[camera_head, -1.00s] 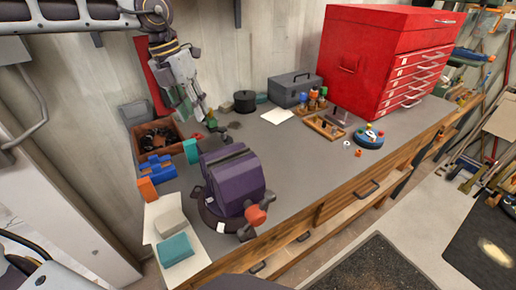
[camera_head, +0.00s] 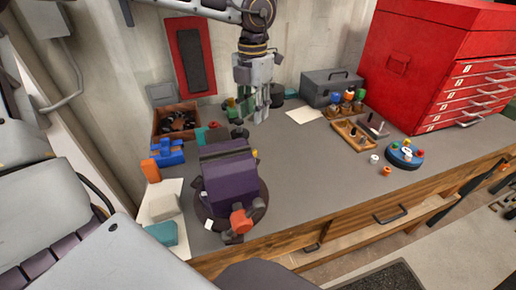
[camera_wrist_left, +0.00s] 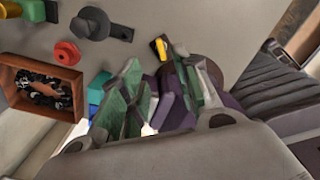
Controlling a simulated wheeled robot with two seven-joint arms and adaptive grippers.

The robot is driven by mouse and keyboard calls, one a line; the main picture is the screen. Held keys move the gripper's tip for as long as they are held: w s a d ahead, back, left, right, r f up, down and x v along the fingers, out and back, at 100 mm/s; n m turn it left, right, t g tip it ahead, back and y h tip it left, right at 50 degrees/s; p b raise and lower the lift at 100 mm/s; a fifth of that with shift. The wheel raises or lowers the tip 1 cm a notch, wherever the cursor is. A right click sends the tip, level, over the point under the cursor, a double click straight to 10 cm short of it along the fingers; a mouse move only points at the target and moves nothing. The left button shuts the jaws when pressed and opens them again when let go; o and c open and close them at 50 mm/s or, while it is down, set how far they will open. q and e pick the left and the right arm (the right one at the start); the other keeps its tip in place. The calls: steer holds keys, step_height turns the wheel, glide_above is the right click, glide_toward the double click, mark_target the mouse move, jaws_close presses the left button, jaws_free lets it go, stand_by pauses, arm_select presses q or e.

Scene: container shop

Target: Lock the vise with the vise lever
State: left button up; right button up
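The purple vise (camera_head: 228,180) stands on a round dark base near the front left of the bench. Its lever, with an orange-red hub (camera_head: 240,221) and dark knobs, is on the vise's front end. My left gripper (camera_head: 256,108) hangs fingers down above the bench, behind the vise and apart from it. In the left wrist view, its green-padded fingers (camera_wrist_left: 165,95) are spread with nothing held between them. Part of the purple vise (camera_wrist_left: 178,115) shows beyond the fingers there. I cannot make out the lever in that view. My right gripper is not in view.
A brown box of black parts (camera_head: 176,122), blue blocks (camera_head: 166,153) and an orange block (camera_head: 150,170) lie left of the vise. A grey toolbox (camera_head: 330,88) and red drawer chest (camera_head: 430,70) stand at the back.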

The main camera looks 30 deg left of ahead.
mark_target(254, 151)
arm_select(q)
steer(key=shift+a, duration=0.1)
steer(key=shift+f, duration=0.1)
steer(key=shift+f, duration=6.8)
jaws_close()
